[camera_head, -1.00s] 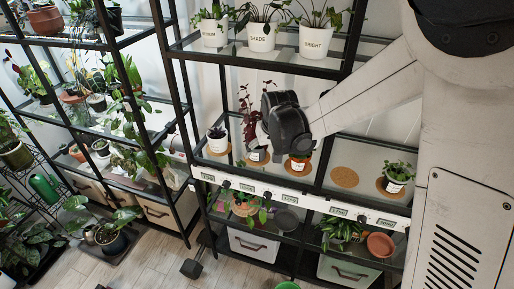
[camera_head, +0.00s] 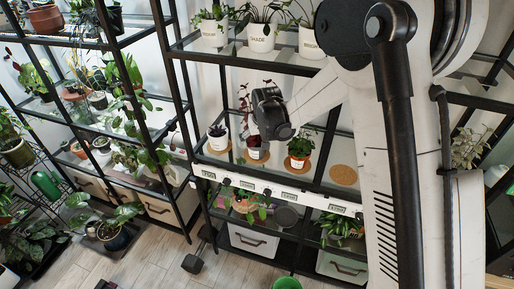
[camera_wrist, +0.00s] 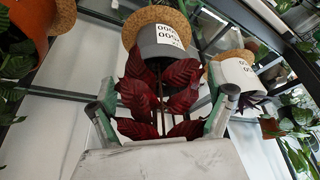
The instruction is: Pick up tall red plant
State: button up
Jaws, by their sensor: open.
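The tall red plant (camera_head: 244,104) has dark red leaves and stands upright in a small labelled pot on a round cork mat on the middle shelf. My gripper (camera_head: 268,120) is in front of it and hides part of its leaves. In the wrist view, which looks upside down, the red plant (camera_wrist: 160,92) rises from a grey pot (camera_wrist: 160,42) with a white printed label. My gripper (camera_wrist: 162,118) is open there, one finger on each side of the stem and leaves. Whether the fingers touch the leaves I cannot tell.
A white pot (camera_head: 217,138) stands close on the left and a terracotta pot with a green plant (camera_head: 299,147) close on the right. An empty cork mat (camera_head: 344,175) lies further right. Black shelf posts and the shelf above, with several white pots, bound the space.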

jog(key=shift+w+f, duration=0.2)
jog(key=shift+f, duration=0.25)
jog(key=shift+c, duration=0.3)
jog(key=c, duration=1.3)
jog(key=shift+r, duration=0.2)
